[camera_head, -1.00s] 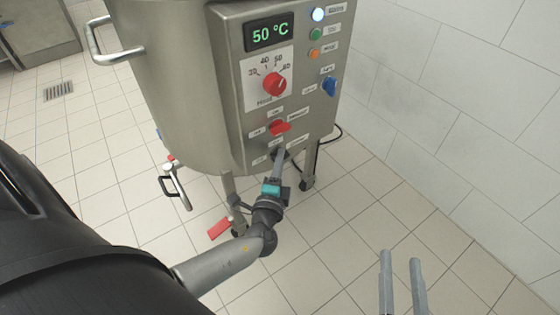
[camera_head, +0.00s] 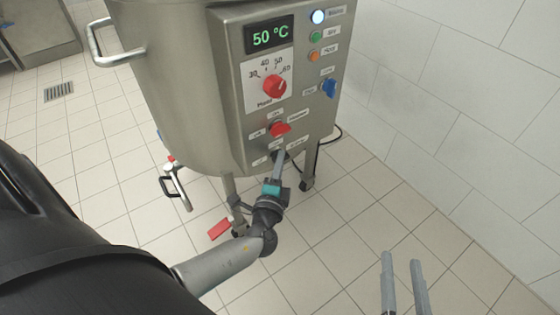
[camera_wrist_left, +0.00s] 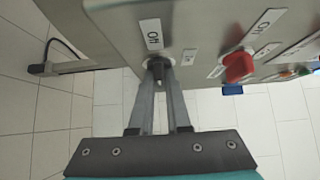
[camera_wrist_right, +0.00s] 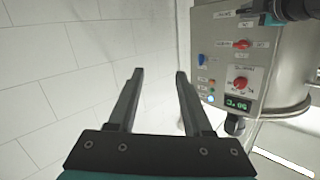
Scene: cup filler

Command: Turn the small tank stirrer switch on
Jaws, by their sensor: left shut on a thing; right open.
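A dark switch (camera_wrist_left: 156,70) sits at the bottom of the steel tank's control panel (camera_head: 240,105), with small labels around it. In the left wrist view, the tips of my left gripper (camera_wrist_left: 159,66) are closed around this switch. In the head view, my left gripper (camera_head: 279,158) reaches up to the panel's lower edge and mostly hides the dark switch. The label lettering is too small or blurred to tell which way the switch points. My right gripper (camera_head: 402,258) is open and empty, away from the panel; its fingers also show apart in the right wrist view (camera_wrist_right: 158,76).
A red switch (camera_head: 280,129) is just above my left gripper, with a red dial (camera_head: 275,86), a 50 °C display (camera_head: 269,34) and a blue switch (camera_head: 329,88) higher up. A tiled wall (camera_head: 460,90) stands to the right. The floor around my right gripper is clear.

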